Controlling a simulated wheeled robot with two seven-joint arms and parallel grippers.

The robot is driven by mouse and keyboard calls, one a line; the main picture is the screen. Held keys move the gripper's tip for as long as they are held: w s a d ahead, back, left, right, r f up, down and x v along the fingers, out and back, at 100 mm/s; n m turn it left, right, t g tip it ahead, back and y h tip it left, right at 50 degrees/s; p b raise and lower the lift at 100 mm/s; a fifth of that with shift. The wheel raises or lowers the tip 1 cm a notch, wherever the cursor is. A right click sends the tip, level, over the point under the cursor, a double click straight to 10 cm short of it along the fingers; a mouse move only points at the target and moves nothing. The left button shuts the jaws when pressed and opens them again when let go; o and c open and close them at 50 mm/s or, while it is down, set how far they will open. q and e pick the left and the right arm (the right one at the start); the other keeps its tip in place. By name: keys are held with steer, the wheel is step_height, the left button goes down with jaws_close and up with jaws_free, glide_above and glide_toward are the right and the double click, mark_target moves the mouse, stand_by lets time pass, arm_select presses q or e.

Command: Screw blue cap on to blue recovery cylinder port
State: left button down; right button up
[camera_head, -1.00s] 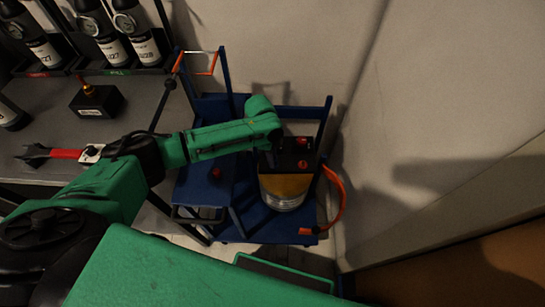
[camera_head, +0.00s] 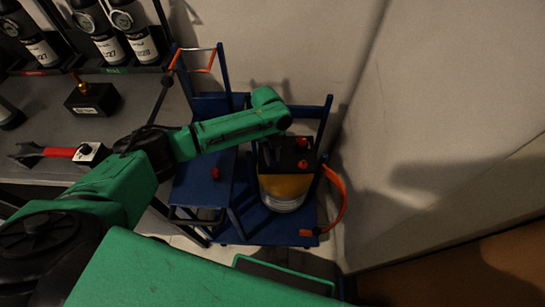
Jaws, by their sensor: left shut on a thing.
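My left gripper (camera_head: 272,152) hangs below the end of the green forearm, at the left side of the black top of a yellow and silver cylinder (camera_head: 285,188). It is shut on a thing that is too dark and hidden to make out. The cylinder stands upright on a blue cart (camera_head: 240,228). Two red fittings (camera_head: 302,164) show on its black top. I cannot make out the blue cap or a blue port. My right gripper is not in view.
An orange hose (camera_head: 338,195) curves along the cart's right side. A red knob (camera_head: 216,173) sits on the cart's left panel. A wall stands close on the right.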

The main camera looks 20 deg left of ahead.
arm_select(q)
steer(key=shift+s+f, duration=0.1)
steer(key=shift+f, duration=0.05)
steer(key=shift+f+m+b, duration=0.15)
steer(key=shift+m+b, duration=0.25)
steer(key=shift+m, duration=0.8)
steer(key=m, duration=0.2)
steer(key=shift+m+y, duration=0.3)
steer(key=shift+y, duration=0.1)
steer(key=shift+a, duration=0.1)
steer(key=m+b, duration=0.1)
steer(key=m, duration=0.2)
steer(key=shift+y, duration=0.3)
steer(key=shift+m, duration=1.6)
steer(key=shift+a+m+y, duration=0.1)
steer(key=shift+m+y, duration=0.2)
steer(key=shift+m, duration=0.7)
steer(key=c, duration=0.9)
jaws_free()
